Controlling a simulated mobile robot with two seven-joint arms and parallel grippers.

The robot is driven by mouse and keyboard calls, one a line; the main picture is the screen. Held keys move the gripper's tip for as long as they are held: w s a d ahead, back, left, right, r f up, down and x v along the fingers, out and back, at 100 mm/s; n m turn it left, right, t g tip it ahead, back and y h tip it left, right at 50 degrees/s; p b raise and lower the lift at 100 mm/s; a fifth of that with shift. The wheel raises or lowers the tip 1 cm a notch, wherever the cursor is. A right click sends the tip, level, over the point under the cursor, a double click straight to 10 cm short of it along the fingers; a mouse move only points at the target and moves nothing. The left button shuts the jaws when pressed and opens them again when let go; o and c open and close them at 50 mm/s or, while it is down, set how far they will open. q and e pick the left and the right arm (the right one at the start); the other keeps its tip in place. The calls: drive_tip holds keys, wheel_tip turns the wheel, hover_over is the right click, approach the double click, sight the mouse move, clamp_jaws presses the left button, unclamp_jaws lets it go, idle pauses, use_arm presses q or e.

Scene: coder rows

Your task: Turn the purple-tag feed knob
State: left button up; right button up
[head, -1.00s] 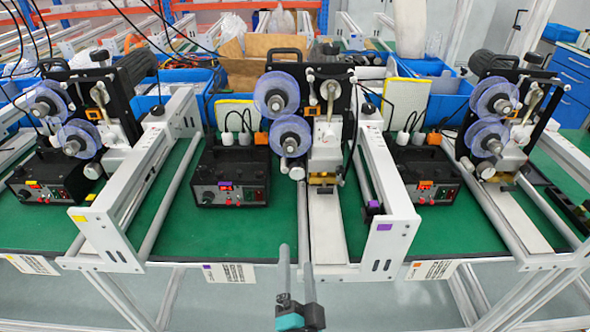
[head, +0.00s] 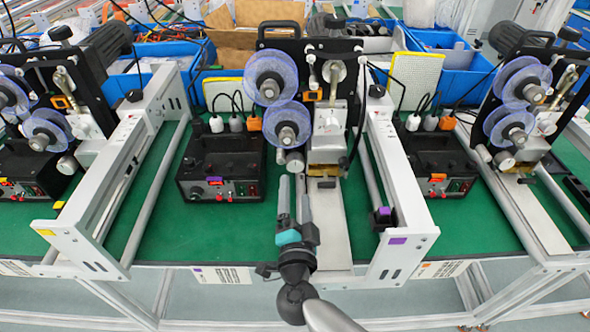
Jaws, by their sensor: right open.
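A black control box (head: 222,168) with a purple tag (head: 215,180) stands on the green bench left of the middle machine. Small red knobs or buttons and a red display show on its front; which one is the feed knob is too small to tell. A black block with a purple face (head: 384,216) sits on the middle machine's right rail. My right gripper (head: 294,190) is open and empty, fingers pointing away from me, in front of the middle machine and to the right of the control box. My left gripper is not in view.
Purple-blue reels (head: 264,78) hang above and beyond my fingers. White rail frames (head: 409,240) stand on both sides. Similar boxes with yellow (head: 18,179) and orange (head: 438,176) tags flank this station. Green bench top (head: 220,235) is bare before the purple-tag box.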

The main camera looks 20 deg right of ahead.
sight(295, 167)
drive_tip(key=x, duration=0.6)
drive_tip(key=shift+f+b, duration=0.1)
drive_tip(key=shift+b, duration=0.3)
drive_tip(key=shift+x, duration=0.85)
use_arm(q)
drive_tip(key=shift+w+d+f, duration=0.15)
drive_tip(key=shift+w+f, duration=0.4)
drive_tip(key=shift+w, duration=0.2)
use_arm(e)
drive_tip(key=shift+c, duration=0.3)
drive_tip(key=c, duration=0.3)
clamp_jaws()
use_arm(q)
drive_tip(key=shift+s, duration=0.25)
use_arm(e)
drive_tip(key=shift+m, duration=0.4)
